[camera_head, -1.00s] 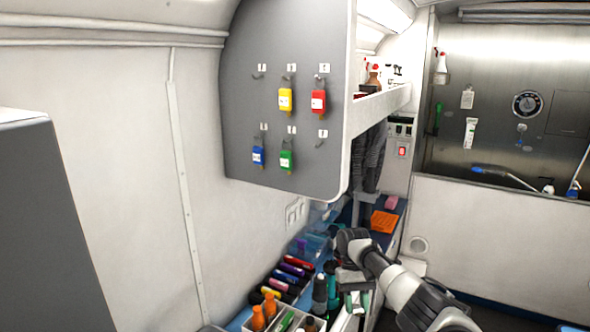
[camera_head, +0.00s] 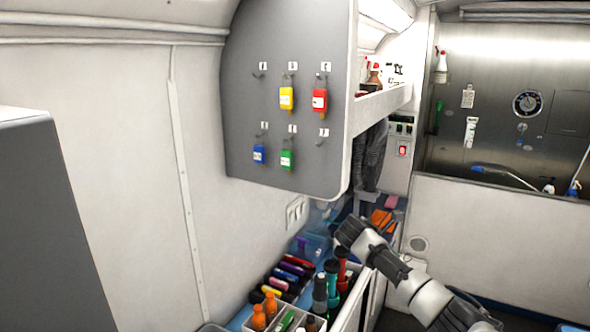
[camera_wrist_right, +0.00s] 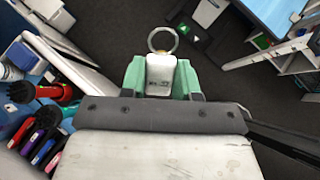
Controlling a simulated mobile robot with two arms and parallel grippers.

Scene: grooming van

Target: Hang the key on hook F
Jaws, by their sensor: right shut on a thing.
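A grey panel (camera_head: 240,110) on the left cabinet end carries two rows of small labelled hooks. The labels are too small to read surely. Yellow (camera_head: 286,98), red (camera_head: 319,100), blue (camera_head: 259,155) and green (camera_head: 287,160) key tags hang there. The top-left hook (camera_head: 258,74) and bottom-right hook (camera_head: 321,142) are empty. In the right wrist view my right gripper (camera_wrist_right: 160,80) is shut on a white key tag (camera_wrist_right: 159,68), its metal ring (camera_wrist_right: 163,39) standing out beyond the fingers. In the head view my right arm is below and right of the panel; the key does not show there. My left gripper is out of view.
Below the panel is a counter with bottles (camera_head: 333,282), orange bottles (camera_head: 270,304) and a rack of coloured clippers (camera_head: 290,275). An open shelf (camera_head: 383,103) adjoins the panel's right edge. Space in front of the panel is clear.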

